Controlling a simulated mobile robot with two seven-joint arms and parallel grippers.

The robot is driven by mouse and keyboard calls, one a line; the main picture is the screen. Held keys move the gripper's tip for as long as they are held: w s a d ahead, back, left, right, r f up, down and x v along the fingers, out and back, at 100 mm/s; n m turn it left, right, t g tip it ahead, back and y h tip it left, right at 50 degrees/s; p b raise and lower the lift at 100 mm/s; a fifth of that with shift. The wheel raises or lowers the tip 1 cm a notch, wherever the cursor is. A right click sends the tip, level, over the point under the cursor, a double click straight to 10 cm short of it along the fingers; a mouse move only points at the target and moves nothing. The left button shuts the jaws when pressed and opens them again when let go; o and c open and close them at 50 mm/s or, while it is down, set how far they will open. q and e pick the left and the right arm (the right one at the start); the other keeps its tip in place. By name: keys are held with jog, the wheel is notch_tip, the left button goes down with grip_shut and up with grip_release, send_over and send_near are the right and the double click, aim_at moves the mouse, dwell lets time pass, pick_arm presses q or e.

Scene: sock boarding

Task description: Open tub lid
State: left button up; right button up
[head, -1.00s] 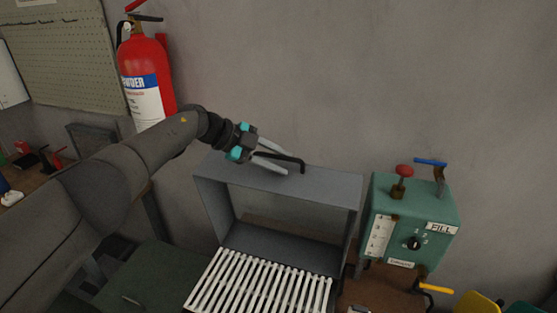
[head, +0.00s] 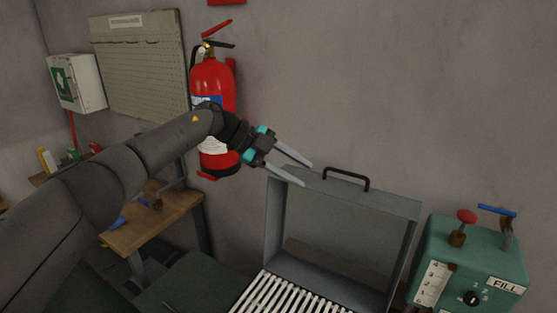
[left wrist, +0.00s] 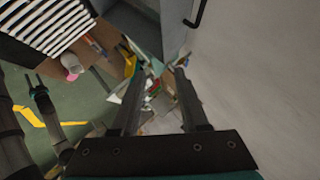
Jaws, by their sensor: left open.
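The tub lid (head: 343,199) is a grey metal box-like frame, standing upright behind a row of white slats (head: 285,297). A black bar handle (head: 346,178) sits on its top edge and also shows in the left wrist view (left wrist: 197,14). My left gripper (head: 306,174) is open and empty, with its fingertips just left of the handle and apart from it. In the left wrist view, the gripper (left wrist: 161,68) has nothing between its fingers. What seems to be my right gripper (left wrist: 35,82) shows at the left; its jaw state is unclear. The tub's lower part is hidden.
A green control box (head: 470,265) with red and blue handles stands right of the lid. A red fire extinguisher (head: 213,90) hangs on the wall behind my left arm. A wooden bench (head: 155,225) is at the left. The wall lies close behind the lid.

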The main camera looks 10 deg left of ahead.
pick_arm(q)
jog(key=v, duration=0.5)
